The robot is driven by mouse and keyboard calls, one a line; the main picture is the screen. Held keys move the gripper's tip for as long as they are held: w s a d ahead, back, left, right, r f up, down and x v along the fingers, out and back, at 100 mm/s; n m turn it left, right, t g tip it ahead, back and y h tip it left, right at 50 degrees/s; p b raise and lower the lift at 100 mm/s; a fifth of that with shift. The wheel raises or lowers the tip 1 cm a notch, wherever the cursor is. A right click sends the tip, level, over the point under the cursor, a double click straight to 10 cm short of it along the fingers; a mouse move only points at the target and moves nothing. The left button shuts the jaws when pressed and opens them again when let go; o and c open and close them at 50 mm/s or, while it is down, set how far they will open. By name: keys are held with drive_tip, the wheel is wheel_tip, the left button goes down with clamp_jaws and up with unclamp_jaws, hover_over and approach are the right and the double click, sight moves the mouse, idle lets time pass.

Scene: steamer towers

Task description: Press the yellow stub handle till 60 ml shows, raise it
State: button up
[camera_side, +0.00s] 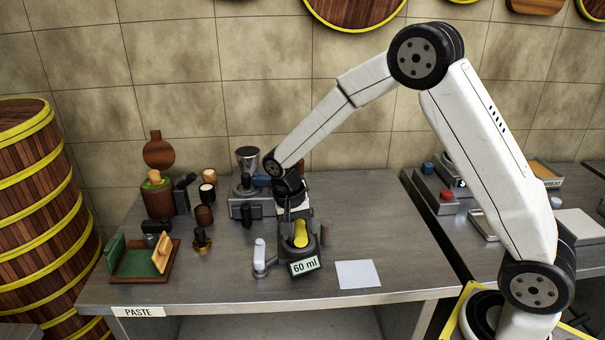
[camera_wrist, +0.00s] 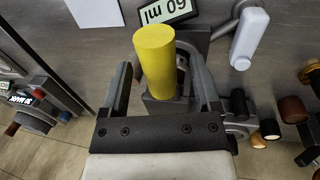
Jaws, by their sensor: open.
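The yellow stub handle (camera_side: 300,233) stands on a small dark dispenser near the front of the steel table. In the wrist view the yellow stub handle (camera_wrist: 155,62) rises between the two fingers of my gripper (camera_wrist: 160,85). My gripper (camera_side: 299,215) is open, with its fingers on either side of the handle and a visible gap at each side. A white bottle-like piece (camera_side: 260,255) stands at the dispenser's left. My gripper partly hides the dispenser's body.
A white sheet (camera_side: 358,274) lies right of the dispenser. A green and wood stand (camera_side: 140,260), several jars and a grinder (camera_side: 247,163) stand to the left and behind. A PASTE label (camera_side: 138,312) marks the front edge. The table's right part is clear.

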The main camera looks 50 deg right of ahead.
drive_tip(key=shift+f, duration=0.15)
clamp_jaws()
idle(0.4)
drive_tip(key=shift+w+d+r+g+y, duration=0.15)
drive_tip(key=shift+r+g+y, duration=0.25)
drive_tip(key=shift+r, duration=0.4)
drive_tip(key=shift+w+d+r+g+y, duration=0.15)
drive_tip(key=shift+r+g+y, duration=0.25)
drive_tip(key=shift+r, duration=0.4)
drive_tip(key=r, duration=0.1)
drive_tip(key=r+g+y, duration=0.1)
drive_tip(key=w+d+r, duration=0.1)
drive_tip(key=shift+g+y, duration=0.3)
drive_tip(key=shift+g, duration=0.1)
drive_tip(key=shift+w+d+r+n+g+y, duration=0.15)
drive_tip(key=shift+w+d+r+g+y, duration=0.25)
drive_tip(key=shift+r, duration=0.25)
drive_tip(key=shift+w+d+r+n+g+y, duration=0.15)
drive_tip(key=shift+w+d+r+g+y, duration=0.2)
drive_tip(key=shift+r, duration=0.25)
drive_tip(key=shift+w+d+r+g+y, duration=0.4)
drive_tip(key=shift+d+r+g+y, duration=0.1)
drive_tip(key=shift+r, duration=0.1)
drive_tip(key=shift+w+d+r+g+y, duration=0.35)
drive_tip(key=shift+w+r+g, duration=0.1)
drive_tip(key=shift+r, duration=0.15)
